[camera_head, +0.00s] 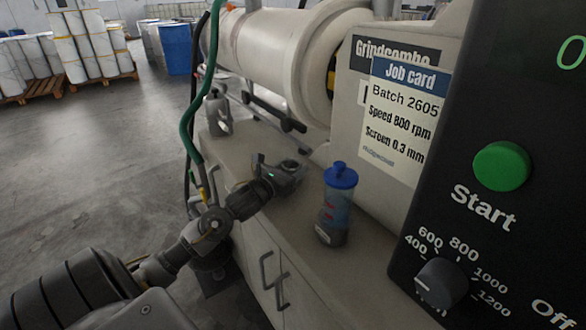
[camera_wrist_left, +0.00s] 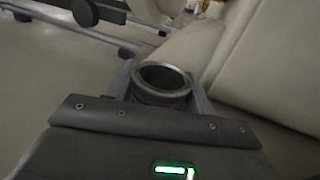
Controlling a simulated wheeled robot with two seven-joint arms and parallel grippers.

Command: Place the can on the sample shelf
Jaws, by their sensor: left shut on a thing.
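My left gripper (camera_head: 284,174) reaches in over the light cabinet top beside the mill. It is shut on a small round can (camera_head: 290,164), which has a dark open top. In the left wrist view the can (camera_wrist_left: 163,78) stands between the two fingers of my left gripper (camera_wrist_left: 161,88), with its metal rim facing the camera. I cannot tell whether the can's base touches the surface. I cannot make out a sample shelf for certain in either view. My right gripper is not in view.
A blue-lidded bottle (camera_head: 338,205) stands on the cabinet top (camera_head: 350,275) right of my left gripper. A grey bottle-like item (camera_head: 217,113) stands farther back. Dark rails (camera_head: 268,112) lie behind the gripper. A control panel (camera_head: 490,210) with a green button fills the right side. Green hose (camera_head: 188,125) hangs at left.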

